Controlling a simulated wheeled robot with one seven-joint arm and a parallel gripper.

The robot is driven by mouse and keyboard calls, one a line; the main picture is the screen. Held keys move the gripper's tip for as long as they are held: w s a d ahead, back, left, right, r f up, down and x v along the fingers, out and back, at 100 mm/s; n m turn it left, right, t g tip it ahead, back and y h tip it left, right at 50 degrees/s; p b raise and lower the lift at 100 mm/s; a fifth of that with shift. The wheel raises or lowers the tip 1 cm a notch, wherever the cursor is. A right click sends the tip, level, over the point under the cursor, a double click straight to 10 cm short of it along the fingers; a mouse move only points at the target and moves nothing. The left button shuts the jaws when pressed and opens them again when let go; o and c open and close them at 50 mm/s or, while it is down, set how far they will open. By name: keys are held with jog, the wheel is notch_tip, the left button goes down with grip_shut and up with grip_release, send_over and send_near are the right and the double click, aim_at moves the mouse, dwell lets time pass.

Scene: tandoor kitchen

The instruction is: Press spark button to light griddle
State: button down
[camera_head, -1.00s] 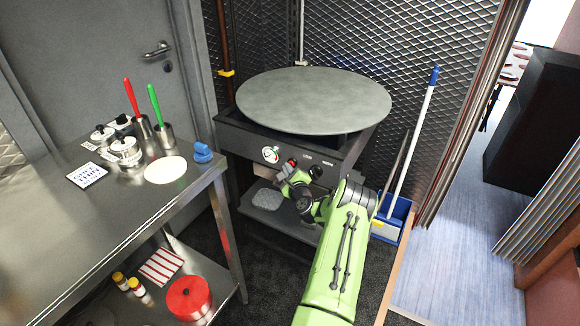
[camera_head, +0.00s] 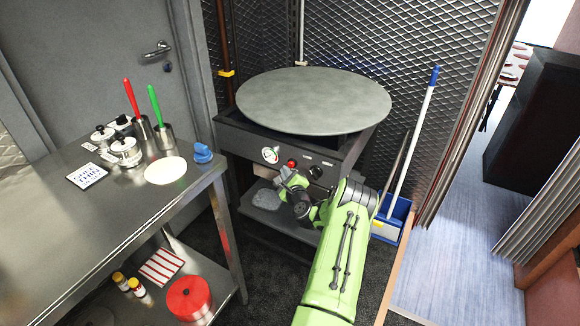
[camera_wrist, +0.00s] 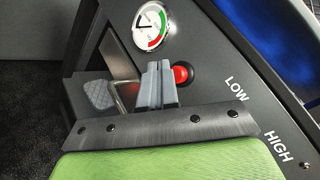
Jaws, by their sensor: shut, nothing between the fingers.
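The round grey griddle (camera_head: 314,100) sits on a dark stand whose front panel (camera_head: 262,145) carries the controls. The red spark button (camera_head: 292,163) is on that panel, right of a round gauge (camera_head: 270,154) and left of a black knob (camera_head: 316,172). In the wrist view the red button (camera_wrist: 182,73) shows just right of my fingertips, partly hidden by them. My gripper (camera_head: 284,173) is shut and empty, just below and in front of the button. Its grey fingers (camera_wrist: 157,80) point toward the panel in the wrist view; whether they touch it I cannot tell.
A steel table (camera_head: 110,215) with jars, utensil cups and a blue object (camera_head: 203,153) stands left. A blue bin (camera_head: 391,222) with a long-handled tool is right of the stand. The gauge (camera_wrist: 151,26) and LOW and HIGH labels show in the wrist view.

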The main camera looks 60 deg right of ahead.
jog(key=shift+s+a+b, duration=0.15)
jog(key=shift+a+b, duration=0.15)
jog(key=shift+a, duration=0.95)
jog(key=shift+s+a+b, duration=0.1)
jog(key=shift+a+b, duration=0.2)
jog(key=shift+a, duration=0.95)
